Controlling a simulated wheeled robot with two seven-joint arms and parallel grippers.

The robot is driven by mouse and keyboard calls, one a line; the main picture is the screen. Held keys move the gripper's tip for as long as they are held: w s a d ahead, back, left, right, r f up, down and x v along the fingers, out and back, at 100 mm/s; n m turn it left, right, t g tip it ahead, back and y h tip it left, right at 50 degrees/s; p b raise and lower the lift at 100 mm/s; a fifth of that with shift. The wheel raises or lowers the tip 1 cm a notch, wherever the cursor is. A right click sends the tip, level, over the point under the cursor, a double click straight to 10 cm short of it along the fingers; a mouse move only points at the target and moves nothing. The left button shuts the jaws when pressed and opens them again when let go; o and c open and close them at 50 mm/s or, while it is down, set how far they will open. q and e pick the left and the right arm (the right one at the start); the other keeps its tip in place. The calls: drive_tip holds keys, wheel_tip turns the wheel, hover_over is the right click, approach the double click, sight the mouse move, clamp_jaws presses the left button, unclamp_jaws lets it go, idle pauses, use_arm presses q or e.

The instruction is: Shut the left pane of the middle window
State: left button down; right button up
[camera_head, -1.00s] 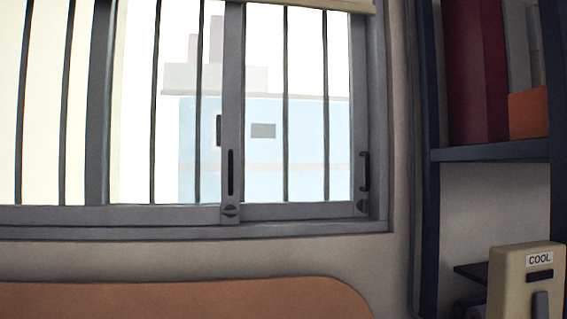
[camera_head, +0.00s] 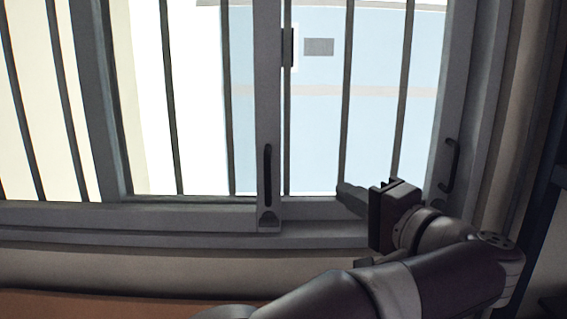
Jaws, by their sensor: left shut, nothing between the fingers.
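The window fills the upper part of the head view, with grey frames and dark upright bars. A pane's grey stile (camera_head: 268,90) stands near the middle, with a dark upright handle (camera_head: 267,175) and a small latch at its foot. Another stile at the right carries a second dark handle (camera_head: 450,165). My left gripper (camera_head: 350,196) is shut and empty. It is in front of the lower frame, between the two handles and apart from both. Its fingers point left. My left arm comes up from the bottom and hides part of the sill. My right gripper is out of view.
An orange-brown surface (camera_head: 120,304) lies below the window along the bottom edge. A dark shelf upright (camera_head: 540,215) stands at the far right. The space in front of the left half of the window is clear.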

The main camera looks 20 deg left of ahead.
use_arm(q)
drive_tip(key=w+a+m+p, duration=0.1)
drive_tip(key=w+a+p, duration=0.4)
drive_tip(key=a, duration=0.7)
drive_tip(key=shift+w+g+y+p, duration=0.3)
drive_tip(key=shift+w+p, duration=0.05)
drive_tip(key=shift+w, duration=0.1)
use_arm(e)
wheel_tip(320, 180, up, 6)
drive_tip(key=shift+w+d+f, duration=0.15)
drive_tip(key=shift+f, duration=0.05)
use_arm(q)
drive_tip(key=shift+w+f, duration=0.15)
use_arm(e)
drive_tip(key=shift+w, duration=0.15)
